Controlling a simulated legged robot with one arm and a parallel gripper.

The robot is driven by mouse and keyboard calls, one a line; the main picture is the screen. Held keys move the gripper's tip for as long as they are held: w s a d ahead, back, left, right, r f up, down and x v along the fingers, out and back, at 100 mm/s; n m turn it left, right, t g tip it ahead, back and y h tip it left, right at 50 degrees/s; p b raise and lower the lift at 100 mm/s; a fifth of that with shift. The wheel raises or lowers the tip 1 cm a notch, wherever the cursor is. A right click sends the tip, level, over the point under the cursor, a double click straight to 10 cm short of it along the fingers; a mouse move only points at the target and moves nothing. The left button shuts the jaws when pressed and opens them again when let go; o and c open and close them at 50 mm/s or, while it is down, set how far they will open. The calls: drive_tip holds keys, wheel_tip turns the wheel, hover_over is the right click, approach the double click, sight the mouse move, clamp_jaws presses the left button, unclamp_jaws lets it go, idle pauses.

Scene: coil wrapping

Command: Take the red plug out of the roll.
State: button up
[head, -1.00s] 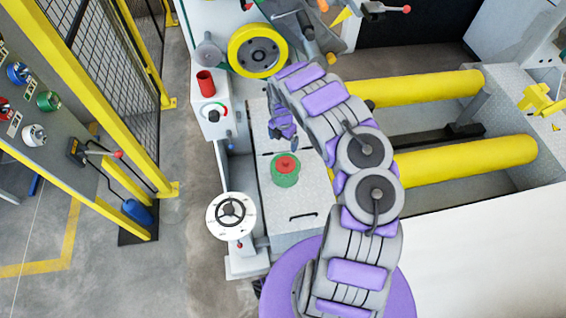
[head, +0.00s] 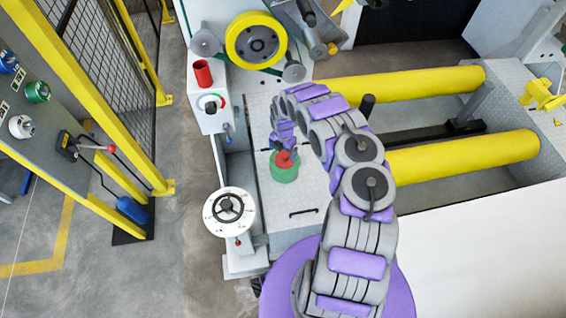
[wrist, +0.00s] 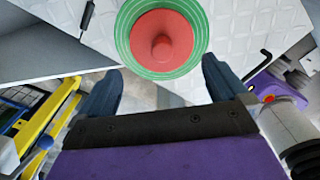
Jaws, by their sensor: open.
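The green roll (head: 285,175) stands on the grey tread-plate deck, with the red plug (head: 283,160) in its top. In the wrist view the red plug (wrist: 161,42) shows as a disc with a round knob in the middle, ringed by the green roll (wrist: 205,60). My gripper (head: 284,147) is just above and behind the plug in the head view and partly covers it. In the wrist view my gripper (wrist: 158,80) is open, its two dark fingers apart on either side below the roll. Nothing is between the fingers.
A white handwheel (head: 230,212) stands left of the deck, and a red cylinder (head: 203,73) sits on a control box. Two yellow rollers (head: 465,155) lie to the right. A thin black handle (head: 303,211) is on the deck in front.

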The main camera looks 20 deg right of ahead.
sight(285, 156)
drive_tip(key=d+f+b, duration=0.1)
drive_tip(key=d+f, duration=0.1)
drive_tip(key=f, duration=0.1)
drive_tip(key=shift+w+f+b, duration=0.1)
drive_tip(key=shift+b, duration=0.3)
drive_tip(key=shift+a+f+b, duration=0.2)
drive_tip(key=shift+a+f, duration=0.05)
drive_tip(key=shift+f, duration=0.25)
drive_tip(key=shift+a+f+b, duration=0.15)
drive_tip(key=shift+a+f, duration=0.05)
drive_tip(key=shift+f, duration=0.25)
drive_tip(key=shift+a, duration=0.3)
drive_tip(key=shift+d, duration=0.45)
drive_tip(key=c, duration=0.5)
drive_tip(key=shift+c, duration=1)
drive_tip(key=shift+a, duration=0.1)
drive_tip(key=shift+a, duration=0.1)
